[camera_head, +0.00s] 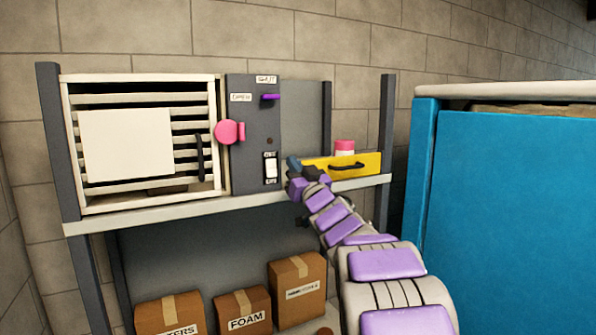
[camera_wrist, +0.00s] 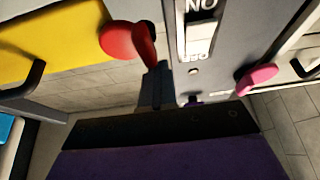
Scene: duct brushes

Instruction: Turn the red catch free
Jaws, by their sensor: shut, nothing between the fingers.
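The red catch (camera_wrist: 118,40) shows in the wrist view, which is turned upside down. It has a round knob and a lever arm, and sits between the yellow drawer front (camera_wrist: 45,45) and the switch panel. My gripper (camera_wrist: 158,72) is shut and empty, its tips overlapping the end of the lever; I cannot tell whether they touch. In the head view my gripper (camera_head: 294,163) is at the left end of the yellow drawer (camera_head: 362,165), and the catch is hidden there.
A grey panel (camera_head: 252,185) holds a white switch (camera_head: 270,167), a purple lever (camera_head: 270,97) and a pink knob (camera_head: 228,132). A slatted white box (camera_head: 145,198) stands left. Cardboard boxes (camera_head: 298,290) are below the shelf (camera_head: 150,213). A blue cabinet (camera_head: 510,210) stands right.

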